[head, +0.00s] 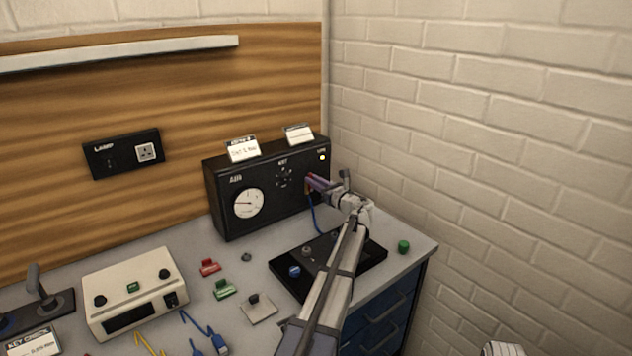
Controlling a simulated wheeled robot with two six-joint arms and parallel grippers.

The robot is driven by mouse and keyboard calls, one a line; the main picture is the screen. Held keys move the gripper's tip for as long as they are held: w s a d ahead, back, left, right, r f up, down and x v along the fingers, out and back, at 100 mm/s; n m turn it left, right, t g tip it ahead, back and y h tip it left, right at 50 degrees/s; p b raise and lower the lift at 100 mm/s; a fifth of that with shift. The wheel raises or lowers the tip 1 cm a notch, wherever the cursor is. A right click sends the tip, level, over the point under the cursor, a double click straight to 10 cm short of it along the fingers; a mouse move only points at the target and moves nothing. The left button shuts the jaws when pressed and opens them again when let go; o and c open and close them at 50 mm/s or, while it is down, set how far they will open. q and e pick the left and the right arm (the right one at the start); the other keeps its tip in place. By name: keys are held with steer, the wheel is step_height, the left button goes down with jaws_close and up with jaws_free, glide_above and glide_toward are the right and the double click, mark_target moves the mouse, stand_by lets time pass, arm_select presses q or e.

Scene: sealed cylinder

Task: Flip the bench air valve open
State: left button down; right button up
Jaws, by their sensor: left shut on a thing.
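The black air panel box (225,200) stands at the back right of the bench against the wooden backboard. It has a white round gauge (249,203) under the word AIR. My left arm reaches up over the bench to the right end of the panel's front. My left gripper (311,183) is shut there on a small reddish part, which looks like the air valve lever (308,187). The gripper's fingers hide most of it, so its angle cannot be made out. A blue hose hangs below it.
A black plate (284,275) with knobs lies under my left arm, and a green knob (403,246) stands near the right edge. A cream instrument box (130,290), small red and green blocks and loose cables lie left. A brick wall bounds the right.

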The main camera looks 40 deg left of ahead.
arm_select(q)
steer(key=c, duration=0.8)
jaws_free()
steer(key=shift+v, duration=3.95)
